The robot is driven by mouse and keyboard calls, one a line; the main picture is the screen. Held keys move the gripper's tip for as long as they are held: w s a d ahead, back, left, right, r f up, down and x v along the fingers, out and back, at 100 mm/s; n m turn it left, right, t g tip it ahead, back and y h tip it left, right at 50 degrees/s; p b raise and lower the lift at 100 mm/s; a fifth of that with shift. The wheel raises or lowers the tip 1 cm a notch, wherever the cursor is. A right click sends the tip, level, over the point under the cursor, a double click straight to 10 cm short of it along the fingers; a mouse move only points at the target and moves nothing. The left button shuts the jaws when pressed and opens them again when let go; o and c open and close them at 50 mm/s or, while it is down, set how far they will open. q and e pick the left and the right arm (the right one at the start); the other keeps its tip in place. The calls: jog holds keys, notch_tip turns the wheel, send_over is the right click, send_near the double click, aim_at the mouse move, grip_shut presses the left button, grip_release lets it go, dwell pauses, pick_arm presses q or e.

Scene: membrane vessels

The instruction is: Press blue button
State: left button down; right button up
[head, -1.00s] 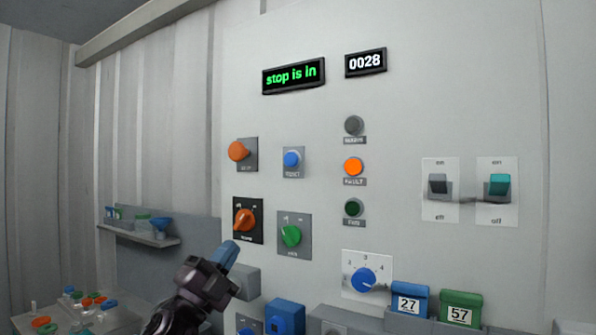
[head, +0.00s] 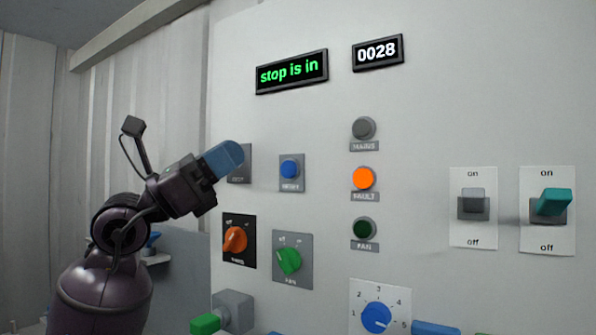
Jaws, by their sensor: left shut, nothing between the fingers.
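The blue button (head: 290,170) sits on a grey square plate on the pale panel, right of my left gripper. My left gripper (head: 232,154) is shut and empty, with its blue fingertips pointing right. It is at about the button's height and apart from it in the picture. It covers the orange button and part of that button's grey plate (head: 243,165). My right gripper is not in view.
Below are an orange knob (head: 235,240) and a green knob (head: 289,261). Lamps, including a lit orange one (head: 365,178), are to the right. Two switches (head: 474,205) are farther right. A display (head: 292,72) reads "stop is in". A grey box (head: 234,309) juts out below.

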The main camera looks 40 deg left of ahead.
aim_at(288, 169)
pick_arm(q)
jog(key=shift+w+a+f+n+y, duration=0.15)
jog(key=shift+w+f+n+y, duration=0.45)
jog(key=shift+y, duration=0.6)
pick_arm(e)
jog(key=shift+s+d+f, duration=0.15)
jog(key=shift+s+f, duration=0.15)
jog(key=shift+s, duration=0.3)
pick_arm(q)
jog(key=shift+w, duration=0.1)
jog(key=w, duration=0.3)
jog(key=w+b, duration=0.1)
jog(key=w, duration=0.1)
jog(key=w+a+b, duration=0.1)
jog(key=w, duration=0.2)
jog(key=shift+w, duration=0.3)
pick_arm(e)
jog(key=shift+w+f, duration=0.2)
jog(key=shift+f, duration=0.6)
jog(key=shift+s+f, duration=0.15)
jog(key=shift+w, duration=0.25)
